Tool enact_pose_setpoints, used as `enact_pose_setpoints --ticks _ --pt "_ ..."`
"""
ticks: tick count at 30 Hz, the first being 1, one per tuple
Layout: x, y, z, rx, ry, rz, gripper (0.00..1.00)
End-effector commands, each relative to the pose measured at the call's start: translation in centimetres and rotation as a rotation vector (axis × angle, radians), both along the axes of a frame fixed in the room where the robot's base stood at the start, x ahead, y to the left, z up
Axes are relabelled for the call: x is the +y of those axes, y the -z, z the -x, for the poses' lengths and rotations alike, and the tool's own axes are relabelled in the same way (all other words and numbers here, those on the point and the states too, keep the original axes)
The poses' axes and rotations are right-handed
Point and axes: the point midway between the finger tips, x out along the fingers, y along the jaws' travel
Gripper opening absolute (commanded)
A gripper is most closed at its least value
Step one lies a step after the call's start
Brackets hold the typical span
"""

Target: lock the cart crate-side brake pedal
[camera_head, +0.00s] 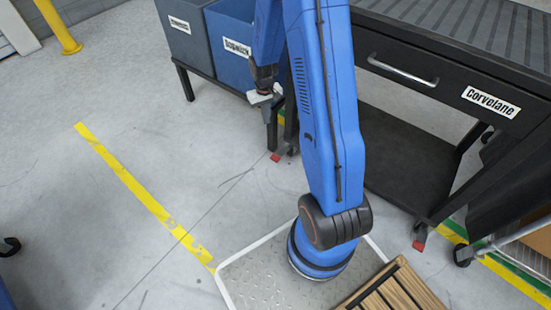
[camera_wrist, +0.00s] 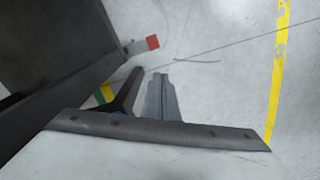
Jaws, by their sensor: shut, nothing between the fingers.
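The pedal also shows in the wrist view (camera_wrist: 152,42), above the fingertips in the picture. I cannot tell whether it is up or down. My gripper (camera_wrist: 160,76) is shut and empty, apart from the pedal. In the head view my gripper (camera_head: 268,103) is by the crate stand, above the pedal, its tips hard to make out.
A grey crate (camera_head: 187,32) and a blue crate (camera_head: 229,48) sit on a dark stand left of the cart. Another red-tipped pedal (camera_head: 419,244) is at the cart's near end. A wooden slatted item (camera_head: 400,292) lies at the bottom.

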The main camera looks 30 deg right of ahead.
Motion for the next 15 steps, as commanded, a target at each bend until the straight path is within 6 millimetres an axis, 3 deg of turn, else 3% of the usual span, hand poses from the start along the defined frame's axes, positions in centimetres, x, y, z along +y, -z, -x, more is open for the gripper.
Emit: enact_pose_setpoints --ticks 1,9,15 --pt "-0.4 1.9 -0.1 0.018 0.004 -0.004 0.0" --pt "-2.3 11.0 -0.2 0.073 0.022 -0.02 0.0" --pt "-3.0 15.2 0.3 0.097 0.031 -0.029 0.0"
